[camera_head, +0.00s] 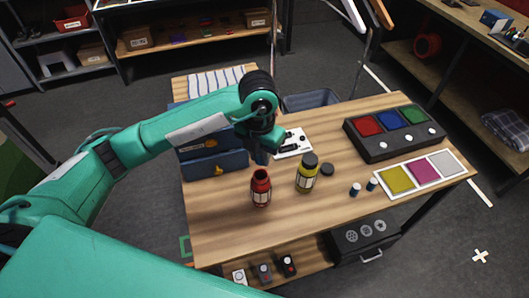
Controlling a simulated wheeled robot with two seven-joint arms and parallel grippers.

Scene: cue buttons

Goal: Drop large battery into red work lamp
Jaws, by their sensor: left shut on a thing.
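The red work lamp (261,190) stands upright on the wooden table, with a dark open top. My left gripper (262,147) is above the lamp and points down. It is shut on a blue item, which I take to be the large battery (261,158); its lower end shows just above the lamp's top, apart from it. Much of the battery is hidden by the gripper. My right gripper is not in view.
A yellow lamp (306,176) with a black top stands right of the red lamp. A black cap (327,169) and two small blue-and-white batteries (355,190) (372,184) lie nearby. A button box (392,146) and colour card (455,164) are at right. The table front is clear.

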